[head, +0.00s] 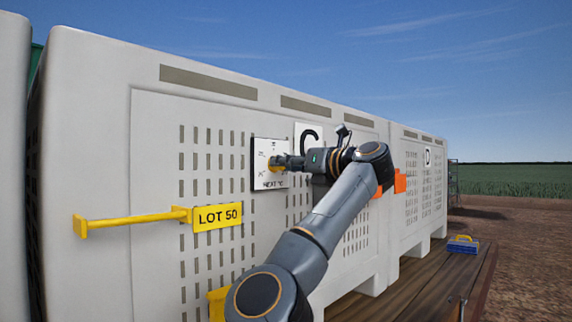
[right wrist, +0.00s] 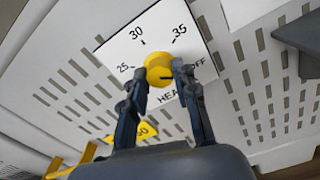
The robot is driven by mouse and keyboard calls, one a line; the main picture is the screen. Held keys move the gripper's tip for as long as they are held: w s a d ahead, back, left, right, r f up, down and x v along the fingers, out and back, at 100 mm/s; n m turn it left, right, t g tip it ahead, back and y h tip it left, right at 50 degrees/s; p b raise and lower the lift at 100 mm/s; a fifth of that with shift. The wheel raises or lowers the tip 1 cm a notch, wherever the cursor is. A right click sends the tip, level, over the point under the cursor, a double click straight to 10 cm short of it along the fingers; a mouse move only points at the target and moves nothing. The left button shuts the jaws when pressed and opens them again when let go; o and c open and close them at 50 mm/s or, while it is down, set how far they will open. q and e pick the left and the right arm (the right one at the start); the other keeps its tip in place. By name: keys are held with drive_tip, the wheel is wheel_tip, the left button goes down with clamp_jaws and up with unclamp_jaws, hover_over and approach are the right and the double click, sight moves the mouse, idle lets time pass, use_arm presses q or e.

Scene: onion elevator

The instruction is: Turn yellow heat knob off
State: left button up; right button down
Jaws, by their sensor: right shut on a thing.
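The yellow heat knob (head: 273,165) sits on a white dial plate (head: 264,150) on the front of the pale bin. In the right wrist view the knob (right wrist: 158,68) lies between my fingertips, and the plate (right wrist: 150,38) reads 25, 30, 35 and OFF, with part of its HEAT label hidden by a finger. A dark mark shows on the knob's lower right, on the OFF side, but its exact setting is hard to read. My right gripper (head: 281,162) is shut on the knob; its fingers (right wrist: 158,72) flank it. My left gripper is not in view.
A yellow LOT 50 sign (head: 217,216) with a yellow bar (head: 130,219) sticks out left of the dial. The slotted bin (head: 150,160) stands on a wooden deck (head: 440,275).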

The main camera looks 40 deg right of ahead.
drive_tip(key=shift+f, duration=0.25)
drive_tip(key=c, duration=1)
unclamp_jaws()
drive_tip(key=shift+r, duration=0.1)
drive_tip(key=shift+s, duration=0.1)
drive_tip(key=shift+s+d, duration=0.2)
drive_tip(key=shift+s, duration=2.75)
drive_tip(key=shift+s+d, duration=0.2)
drive_tip(key=shift+s, duration=2.75)
drive_tip(key=shift+d, duration=0.1)
